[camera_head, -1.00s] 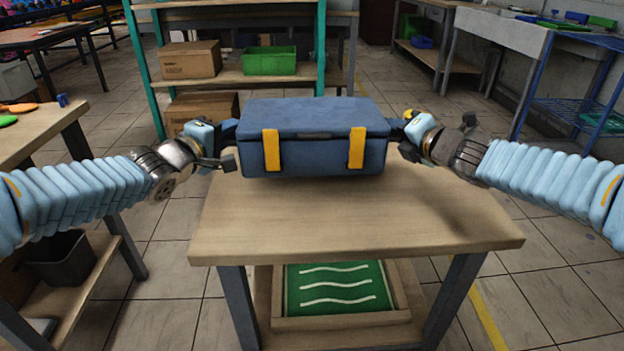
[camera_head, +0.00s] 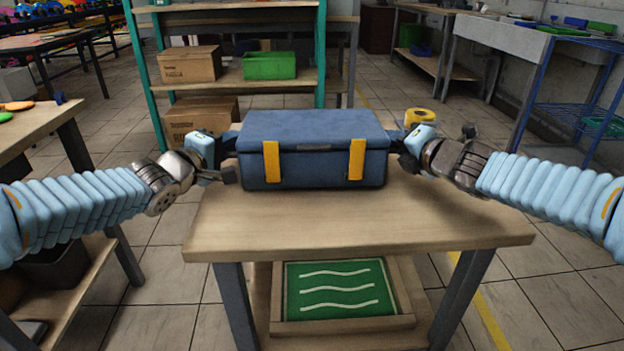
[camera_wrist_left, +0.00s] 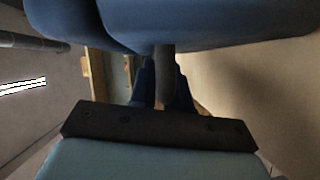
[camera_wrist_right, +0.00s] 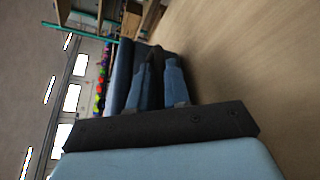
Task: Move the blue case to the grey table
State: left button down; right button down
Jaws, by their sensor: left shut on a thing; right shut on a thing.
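The blue case (camera_head: 314,150) has two yellow latches on its front and is closed and level. It is over the back part of the wooden-topped table (camera_head: 350,222) with grey legs. I cannot tell whether its bottom touches the top. My left gripper (camera_head: 228,149) is shut on the case's left side, and my right gripper (camera_head: 401,146) is shut on its right side. The fingertips are mostly hidden in the head view. Blue surfaces fill the top of the left wrist view, and the wooden top shows in the right wrist view (camera_wrist_right: 245,55).
A yellow ring-shaped thing (camera_head: 418,117) shows behind my right gripper. A green panel with white wavy lines (camera_head: 335,288) lies on the table's lower shelf. Behind stands a teal-framed shelf (camera_head: 240,84) with cardboard boxes and a green bin (camera_head: 269,65). The front tabletop is clear.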

pick_arm(q)
jog(key=shift+a+f, duration=0.1)
jog(key=shift+f, duration=0.35)
pick_arm(e)
jog(key=shift+d+f, duration=0.15)
jog(key=shift+f, duration=0.3)
pick_arm(q)
jog(key=c, duration=1.1)
grip_release()
pick_arm(e)
jog(key=c, duration=1.1)
grip_release()
pick_arm(q)
jog(key=shift+s+r, duration=0.1)
jog(key=v, duration=0.7)
jog(key=shift+s, duration=0.2)
jog(key=shift+s+a, duration=0.1)
pick_arm(e)
jog(key=shift+s+r, duration=0.15)
jog(key=shift+s, duration=0.1)
jog(key=v, duration=1.1)
jog(key=shift+s, duration=0.1)
jog(key=shift+s+d, duration=0.1)
jog(key=shift+s, duration=0.05)
pick_arm(q)
jog(key=shift+s, duration=0.1)
